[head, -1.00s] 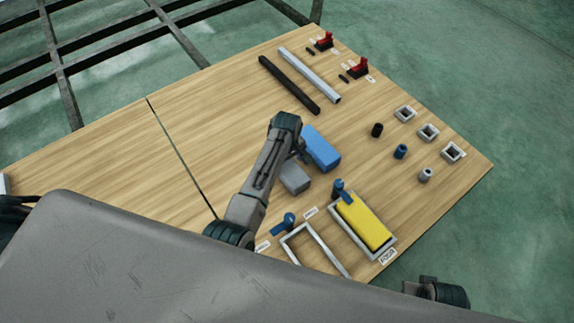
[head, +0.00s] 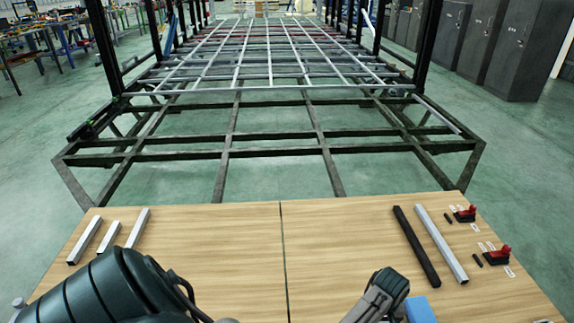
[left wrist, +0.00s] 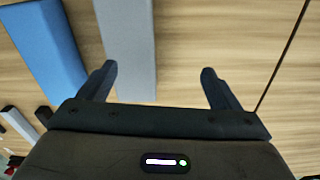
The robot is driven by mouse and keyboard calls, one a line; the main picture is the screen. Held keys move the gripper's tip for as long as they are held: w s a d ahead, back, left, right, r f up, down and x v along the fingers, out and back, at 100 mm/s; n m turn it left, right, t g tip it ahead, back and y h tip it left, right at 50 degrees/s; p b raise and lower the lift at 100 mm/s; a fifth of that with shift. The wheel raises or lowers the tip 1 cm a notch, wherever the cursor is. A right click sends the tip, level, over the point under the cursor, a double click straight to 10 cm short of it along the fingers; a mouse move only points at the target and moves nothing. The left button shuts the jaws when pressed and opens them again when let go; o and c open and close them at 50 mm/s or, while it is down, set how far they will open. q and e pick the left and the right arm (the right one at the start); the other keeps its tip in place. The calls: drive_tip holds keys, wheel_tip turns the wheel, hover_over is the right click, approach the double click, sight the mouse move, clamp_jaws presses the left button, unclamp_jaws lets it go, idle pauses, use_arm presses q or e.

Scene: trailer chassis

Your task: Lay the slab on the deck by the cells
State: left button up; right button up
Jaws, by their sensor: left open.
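In the left wrist view my left gripper (left wrist: 157,82) is open and empty, its fingers pointing down at the wooden table. A grey block (left wrist: 128,45) lies between the lines of the fingers, nearer the left one, and looks lower than the fingertips. A blue block (left wrist: 45,50) lies to its left; its end also shows in the head view (head: 420,311), beside my arm. The head view does not show the left fingers. I cannot tell for certain which piece is the slab. The cells cannot be identified. My right gripper is not in view.
The wooden table (head: 230,250) has a dark seam. A black bar (head: 416,245) and a silver bar (head: 441,242) lie at right, near red-and-black clamps (head: 497,256). Several short silver bars (head: 109,237) lie at left. An open trailer frame (head: 270,150) stands beyond the table.

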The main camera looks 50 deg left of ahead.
use_arm(q)
drive_tip(key=s+a+f+m, duration=0.1)
drive_tip(key=s+a+f, duration=0.1)
drive_tip(key=s, duration=0.2)
drive_tip(key=s+a+f+m, duration=0.1)
drive_tip(key=s+a+f, duration=0.1)
drive_tip(key=s, duration=0.2)
drive_tip(key=s+a+f+m, duration=0.1)
drive_tip(key=s+a+f, duration=0.1)
drive_tip(key=s, duration=0.2)
drive_tip(key=shift+s+f+m+t, duration=0.2)
drive_tip(key=shift+f+m+t, duration=0.1)
drive_tip(key=shift+m+t, duration=0.1)
drive_tip(key=s+a+m, duration=0.1)
drive_tip(key=s, duration=0.3)
drive_tip(key=s+a+m, duration=0.2)
drive_tip(key=s, duration=0.3)
drive_tip(key=s+a+f+m+t, duration=0.1)
drive_tip(key=s+m, duration=0.1)
drive_tip(key=s, duration=0.2)
drive_tip(key=shift+s+a+y, duration=0.15)
drive_tip(key=shift+y, duration=0.15)
drive_tip(key=shift+s+r+m, duration=0.1)
drive_tip(key=shift+s+m, duration=0.3)
drive_tip(key=shift+m, duration=0.1)
